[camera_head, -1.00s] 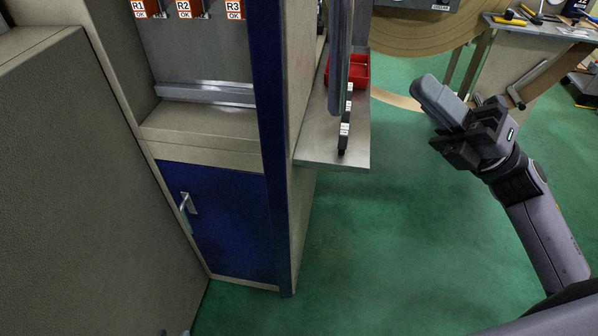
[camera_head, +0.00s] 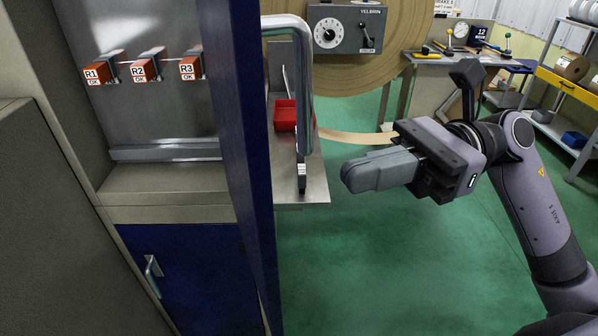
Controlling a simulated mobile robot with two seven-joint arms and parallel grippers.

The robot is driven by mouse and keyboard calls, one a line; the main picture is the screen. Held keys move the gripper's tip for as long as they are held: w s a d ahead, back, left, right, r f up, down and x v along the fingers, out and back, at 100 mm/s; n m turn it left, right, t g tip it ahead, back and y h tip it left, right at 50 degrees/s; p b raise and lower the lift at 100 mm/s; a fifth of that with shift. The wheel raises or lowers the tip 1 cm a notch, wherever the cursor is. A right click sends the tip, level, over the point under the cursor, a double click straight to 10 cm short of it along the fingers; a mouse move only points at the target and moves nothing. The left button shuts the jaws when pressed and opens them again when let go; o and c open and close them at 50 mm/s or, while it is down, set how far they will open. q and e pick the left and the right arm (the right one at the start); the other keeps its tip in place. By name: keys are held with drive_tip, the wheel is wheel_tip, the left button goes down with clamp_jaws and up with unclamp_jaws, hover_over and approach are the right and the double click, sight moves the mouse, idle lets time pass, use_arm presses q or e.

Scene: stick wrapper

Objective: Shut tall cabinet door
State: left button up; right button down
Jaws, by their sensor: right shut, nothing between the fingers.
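The tall cabinet door (camera_head: 240,140) is blue and stands open, seen nearly edge-on. A large grey bar handle (camera_head: 305,90) sticks out on its right side. Left of the door, the cabinet interior (camera_head: 160,105) shows, with orange tags R1, R2 and R3 on a grey back panel. My right gripper (camera_head: 348,180) is shut and empty, pointing left. In the picture it is to the right of the door and a little below and right of the handle, apart from both. My left gripper is not in view.
A lower blue door with a small handle (camera_head: 152,275) is closed below. A metal shelf (camera_head: 310,190) with a red bin (camera_head: 286,115) lies behind the handle. A beige cabinet (camera_head: 40,220) stands at left. Green floor (camera_head: 370,270) is clear below my right gripper.

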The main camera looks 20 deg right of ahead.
drive_tip(key=a+p, duration=0.2)
drive_tip(key=a, duration=0.5)
drive_tip(key=shift+s+a, duration=0.2)
drive_tip(key=shift+a, duration=0.15)
drive_tip(key=shift+a, duration=0.15)
